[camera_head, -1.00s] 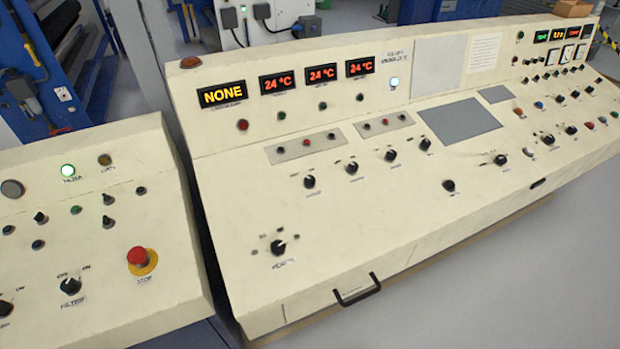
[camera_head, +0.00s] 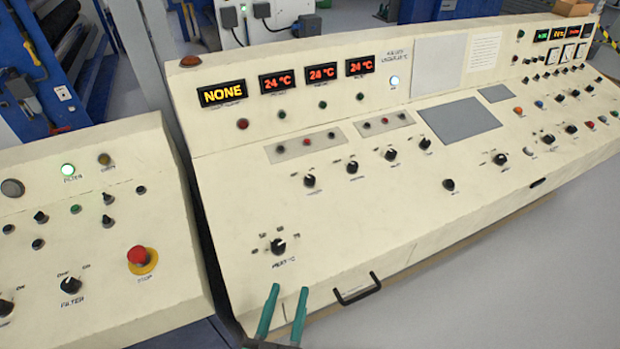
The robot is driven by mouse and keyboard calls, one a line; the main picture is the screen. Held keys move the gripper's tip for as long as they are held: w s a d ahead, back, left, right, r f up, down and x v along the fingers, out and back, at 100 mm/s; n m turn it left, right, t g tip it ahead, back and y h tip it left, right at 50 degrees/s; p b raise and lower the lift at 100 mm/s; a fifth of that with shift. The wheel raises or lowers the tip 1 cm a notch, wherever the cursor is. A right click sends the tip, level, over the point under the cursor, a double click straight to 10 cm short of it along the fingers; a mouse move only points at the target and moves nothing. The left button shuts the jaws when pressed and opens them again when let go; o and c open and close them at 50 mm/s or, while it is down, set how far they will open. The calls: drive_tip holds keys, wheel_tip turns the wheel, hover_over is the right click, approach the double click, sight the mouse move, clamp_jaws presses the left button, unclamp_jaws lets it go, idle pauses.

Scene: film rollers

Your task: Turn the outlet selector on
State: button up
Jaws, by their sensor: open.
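My gripper (camera_head: 289,289) has two teal fingers, apart and empty. It shows at the bottom edge in the head view, in front of the main panel's lower left corner. A black rotary knob (camera_head: 278,246) with several small marks around it sits on the cream panel just above the fingertips. Its label is too blurred to read surely. More black selector knobs stand in a row higher up, such as one at the left (camera_head: 310,181) and one beside it (camera_head: 352,167). I cannot tell from the labels which one is the outlet selector.
The main cream console (camera_head: 400,215) has a black handle (camera_head: 357,290) on its front edge, right of my gripper. A NONE display (camera_head: 222,95) glows yellow above. The left console (camera_head: 90,240) carries a red stop button (camera_head: 138,256) and a filter knob (camera_head: 70,285).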

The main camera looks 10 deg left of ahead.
drive_tip(key=w+a+r+n+t+y, duration=0.1)
drive_tip(key=w+a+r+n+y, duration=0.4)
drive_tip(key=w+r+n, duration=0.5)
drive_tip(key=w+a+r+n+t+y, duration=0.1)
drive_tip(key=w+a+r+n+y, duration=0.35)
drive_tip(key=w+r+n, duration=0.55)
drive_tip(key=n+g+h, duration=0.1)
drive_tip(key=n+g, duration=0.4)
drive_tip(key=n, duration=1.3)
approach(310, 178)
drive_tip(key=shift+s+d, duration=0.1)
drive_tip(key=shift+s, duration=0.15)
drive_tip(key=shift+w, duration=0.15)
drive_tip(key=x, duration=1)
drive_tip(key=shift+w, duration=0.2)
drive_tip(key=c, duration=1.1)
drive_tip(key=shift+o, duration=0.2)
